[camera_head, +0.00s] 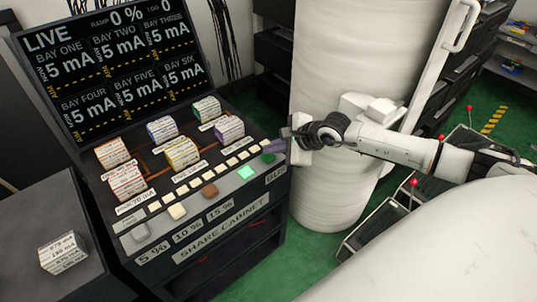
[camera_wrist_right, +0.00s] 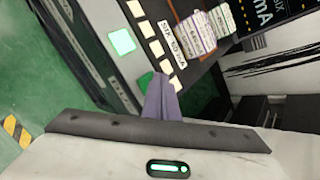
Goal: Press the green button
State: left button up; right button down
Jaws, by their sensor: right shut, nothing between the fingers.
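Two green squares show on the console's sloped front panel. A bright mint-green one (camera_head: 246,172) is at the right part of the lower row, and it shows at the upper left of the right wrist view (camera_wrist_right: 122,42). A darker green one (camera_head: 268,157) is at the row's right end, partly hidden by my right gripper, and its edge shows beside the fingers in the right wrist view (camera_wrist_right: 144,80). My right gripper (camera_head: 275,146) is shut and empty, its purple-grey fingers (camera_wrist_right: 161,98) over or beside the darker green one. I cannot tell whether they touch. My left gripper is out of view.
The lower row also has grey (camera_head: 141,232), cream (camera_head: 177,211) and brown (camera_head: 209,190) buttons. Several labelled blocks, such as a yellow-edged one (camera_head: 182,153), stand on the console behind. A screen (camera_head: 112,62) rises at the back. A white block (camera_head: 63,253) sits on the left cabinet.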

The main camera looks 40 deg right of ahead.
aim_at(272, 156)
jog(key=shift+f, duration=0.1)
jog(key=shift+r+p, duration=0.7)
jog(key=shift+r, duration=0.3)
jog(key=shift+r+p, duration=0.35)
jog(key=shift+r, duration=0.15)
notch_tip(272, 156, up, 5)
jog(key=p, duration=0.3)
